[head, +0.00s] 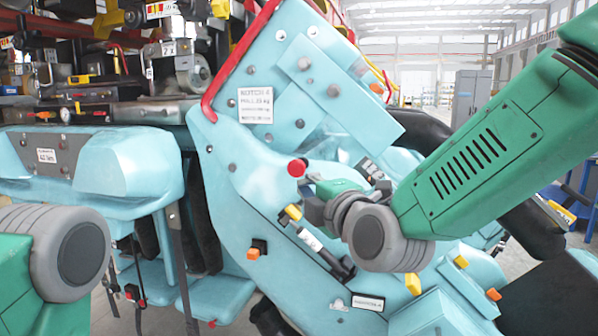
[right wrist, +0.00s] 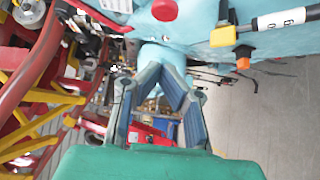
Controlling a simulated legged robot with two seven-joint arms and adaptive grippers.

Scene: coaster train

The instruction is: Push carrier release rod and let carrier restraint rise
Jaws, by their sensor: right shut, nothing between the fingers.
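A red round knob (head: 297,167) sticks out from the light-blue carrier side panel (head: 245,170); it may be the end of the release rod. It also shows at the top of the right wrist view (right wrist: 165,10). My right gripper (head: 309,184) is close beside the knob in the head view, partly hidden by my own wrist. In the right wrist view my fingers (right wrist: 158,72) are shut and empty, with the knob beyond their tips; I cannot tell whether they touch. I cannot tell which part is the restraint. My left gripper is out of view.
Yellow and orange tabs (head: 253,254) and a black-and-white cylinder (head: 310,240) sit on the panel below the knob. A red rail (head: 235,60) runs along its upper left edge. A light-blue seat row (head: 130,160) stands at left.

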